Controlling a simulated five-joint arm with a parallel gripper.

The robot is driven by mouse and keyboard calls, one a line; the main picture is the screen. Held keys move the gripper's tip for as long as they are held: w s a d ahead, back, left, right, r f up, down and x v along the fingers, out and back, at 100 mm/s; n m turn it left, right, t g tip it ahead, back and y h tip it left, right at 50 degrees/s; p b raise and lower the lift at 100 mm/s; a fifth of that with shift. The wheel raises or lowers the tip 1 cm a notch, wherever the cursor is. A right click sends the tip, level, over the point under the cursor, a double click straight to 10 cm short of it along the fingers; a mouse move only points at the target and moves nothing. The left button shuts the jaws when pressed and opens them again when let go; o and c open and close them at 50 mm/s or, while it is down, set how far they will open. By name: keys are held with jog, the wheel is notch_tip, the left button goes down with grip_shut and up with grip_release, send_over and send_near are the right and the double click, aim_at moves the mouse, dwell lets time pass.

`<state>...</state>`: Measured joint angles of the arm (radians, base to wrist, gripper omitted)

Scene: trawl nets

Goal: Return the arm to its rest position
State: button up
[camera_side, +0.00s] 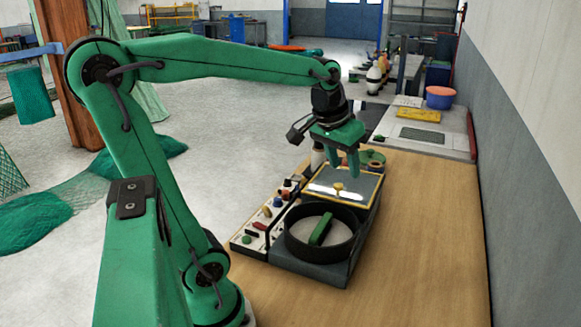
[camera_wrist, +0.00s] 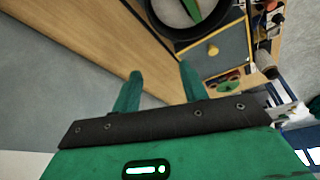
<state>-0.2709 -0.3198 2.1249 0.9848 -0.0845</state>
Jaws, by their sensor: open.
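My green arm reaches out over the wooden table in the side view. My gripper (camera_side: 345,164) points down above the far part of a dark box with a grey lid panel (camera_side: 352,182) and a small yellow knob (camera_side: 338,187). Its two green fingers are apart with nothing between them. In the wrist view my gripper (camera_wrist: 160,80) is open and empty, with the yellow knob (camera_wrist: 212,49) beyond the right finger.
A round black bowl (camera_side: 290,243) with a green piece (camera_side: 321,229) inside stands at the near end of the box. A panel of small coloured parts (camera_side: 247,240) lies left. The table's right side (camera_side: 430,240) is clear; a wall (camera_side: 530,150) runs alongside.

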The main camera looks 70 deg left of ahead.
jog(key=s+d+f+m+t+h, duration=0.1)
jog(key=s+d+f+m, duration=0.2)
jog(key=s+d, duration=0.5)
jog(key=shift+s+d+f+m+t, duration=0.2)
jog(key=shift+s+d+m+t, duration=0.2)
jog(key=shift+s+m, duration=0.15)
